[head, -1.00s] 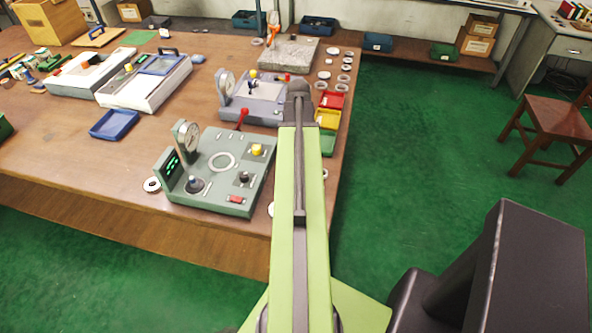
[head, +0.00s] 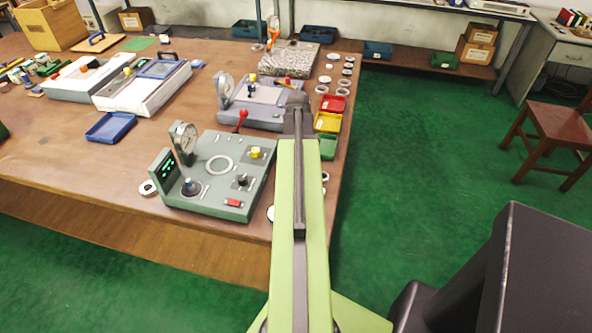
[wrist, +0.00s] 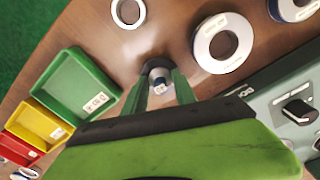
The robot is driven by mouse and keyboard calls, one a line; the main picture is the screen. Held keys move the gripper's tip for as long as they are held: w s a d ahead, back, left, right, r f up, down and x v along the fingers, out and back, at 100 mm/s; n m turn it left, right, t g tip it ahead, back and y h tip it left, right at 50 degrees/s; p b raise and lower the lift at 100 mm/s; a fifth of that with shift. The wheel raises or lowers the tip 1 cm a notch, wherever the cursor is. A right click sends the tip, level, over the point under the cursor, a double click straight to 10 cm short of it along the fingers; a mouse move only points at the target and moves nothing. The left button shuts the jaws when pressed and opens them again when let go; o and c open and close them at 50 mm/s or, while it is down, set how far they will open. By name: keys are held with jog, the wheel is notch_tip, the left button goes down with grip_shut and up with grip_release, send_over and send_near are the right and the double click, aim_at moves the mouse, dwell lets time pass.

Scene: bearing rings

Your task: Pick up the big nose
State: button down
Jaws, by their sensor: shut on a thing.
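My gripper (wrist: 161,92) is in the wrist view, its two green fingers closed on a small dark piece with a silver, labelled end (wrist: 160,77). I take this piece to be the big nose, but its label is too small to read. The piece is over the brown table, and I cannot tell whether it touches it. In the head view my arm hides the fingers and the held piece.
Near the gripper lie a large white ring (wrist: 223,43) and a smaller ring (wrist: 128,12). Green (wrist: 78,88), yellow (wrist: 35,122) and red bins line the table edge. A green gauge fixture (head: 217,175) stands left of my arm, a grey one (head: 255,103) beyond.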

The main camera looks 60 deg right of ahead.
dwell(0.4)
notch_tip(320, 180, up, 4)
jog(key=p, duration=0.4)
jog(key=shift+r, duration=0.2)
jog(key=s+d+r+p, duration=0.3)
jog(key=s+r+p, duration=0.3)
jog(key=s, duration=0.5)
jog(key=shift+d+r+p, duration=0.25)
jog(key=shift+r+p, duration=0.05)
jog(key=shift+p, duration=0.2)
jog(key=shift+s+a, duration=0.1)
